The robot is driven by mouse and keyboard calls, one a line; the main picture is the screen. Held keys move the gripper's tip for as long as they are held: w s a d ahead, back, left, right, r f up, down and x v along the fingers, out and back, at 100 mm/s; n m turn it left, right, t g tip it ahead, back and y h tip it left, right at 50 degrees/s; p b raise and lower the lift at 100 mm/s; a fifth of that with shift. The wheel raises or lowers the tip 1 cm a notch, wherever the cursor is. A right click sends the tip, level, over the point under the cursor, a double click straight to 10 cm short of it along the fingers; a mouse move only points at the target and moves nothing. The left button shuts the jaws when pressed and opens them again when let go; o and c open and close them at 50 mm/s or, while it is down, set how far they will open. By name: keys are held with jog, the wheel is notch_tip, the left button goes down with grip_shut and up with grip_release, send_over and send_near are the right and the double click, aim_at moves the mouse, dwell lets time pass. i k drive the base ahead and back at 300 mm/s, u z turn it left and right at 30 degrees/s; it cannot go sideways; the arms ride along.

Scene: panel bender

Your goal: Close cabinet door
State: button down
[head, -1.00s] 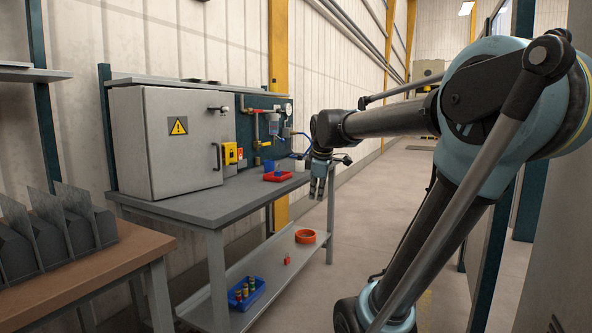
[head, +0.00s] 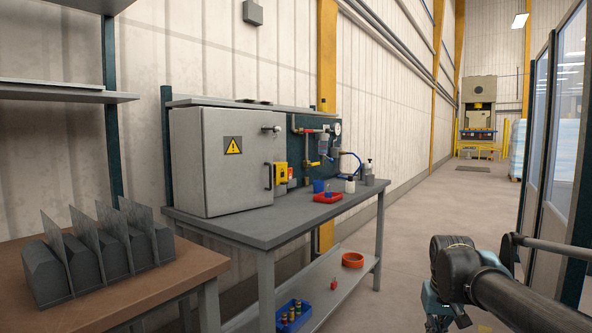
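The grey metal cabinet (head: 187,160) stands on the left part of the grey workbench. Its door (head: 235,185) faces the aisle, with a yellow warning sign (head: 233,145), a dark handle (head: 268,176) and a lock knob (head: 272,128) near the right edge. The door looks flush with the body; a small gap cannot be ruled out. My gripper (head: 440,320) hangs low at the bottom right, well right of the bench and away from the cabinet. Its fingers are partly cut off by the frame edge, and nothing is seen in it.
The workbench (head: 265,228) also carries a red tray (head: 328,197), bottles and fittings. Its lower shelf holds an orange ring (head: 352,260) and a blue bin (head: 292,318). A brown table (head: 190,268) with bent metal parts stands at the left. The aisle floor (head: 420,210) is clear.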

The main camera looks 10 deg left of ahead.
aim_at(238, 154)
jog(key=z, duration=0.8)
jog(key=k, duration=0.55)
jog(key=u, duration=0.75)
jog(key=i, duration=1)
jog(key=u, duration=0.05)
